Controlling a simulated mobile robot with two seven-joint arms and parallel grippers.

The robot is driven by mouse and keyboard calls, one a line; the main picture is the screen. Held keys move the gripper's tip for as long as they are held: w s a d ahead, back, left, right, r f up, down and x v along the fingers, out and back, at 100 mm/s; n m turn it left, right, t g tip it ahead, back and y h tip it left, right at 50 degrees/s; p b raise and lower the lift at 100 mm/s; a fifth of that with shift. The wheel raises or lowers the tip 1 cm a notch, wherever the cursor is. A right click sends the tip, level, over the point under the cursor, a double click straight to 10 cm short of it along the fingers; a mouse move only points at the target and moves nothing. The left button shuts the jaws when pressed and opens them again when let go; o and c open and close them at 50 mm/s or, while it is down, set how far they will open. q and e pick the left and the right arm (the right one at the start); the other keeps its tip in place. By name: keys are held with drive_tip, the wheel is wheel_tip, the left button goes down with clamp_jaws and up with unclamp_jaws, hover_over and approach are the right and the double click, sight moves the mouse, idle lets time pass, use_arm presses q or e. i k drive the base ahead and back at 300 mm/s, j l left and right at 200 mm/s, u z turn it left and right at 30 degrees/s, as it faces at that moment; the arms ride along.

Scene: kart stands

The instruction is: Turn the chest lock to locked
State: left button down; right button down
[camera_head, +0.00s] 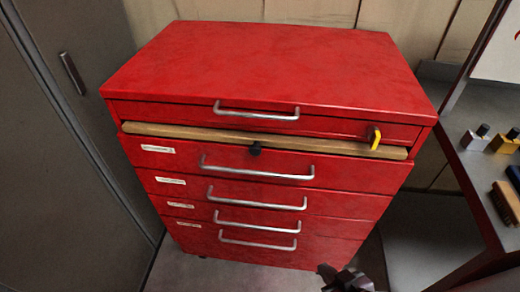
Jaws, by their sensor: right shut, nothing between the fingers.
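The red chest (270,65) stands against the back wall, with several drawers with silver handles. A small yellow lever (375,139), which looks like the lock, sits at the right of the top drawer front. It points down and slightly tilted, and its lower end overlaps the wooden strip (205,134). A small black knob (255,149) shows under the strip near the middle. My right gripper (332,274) is dark, shut and empty at the bottom edge, below and in front of the chest, well apart from the lever. My left gripper is out of view.
A grey cabinet (65,150) stands close on the left. On the right, a dark bench (465,180) holds small bottles (475,137) and a brush (506,204). The floor in front of the chest is clear.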

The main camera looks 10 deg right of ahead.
sight(373, 134)
drive_tip(key=k+l+u, duration=0.2)
drive_tip(key=k+l, duration=0.65)
drive_tip(key=k+l+u, duration=0.2)
drive_tip(key=k+l, duration=0.65)
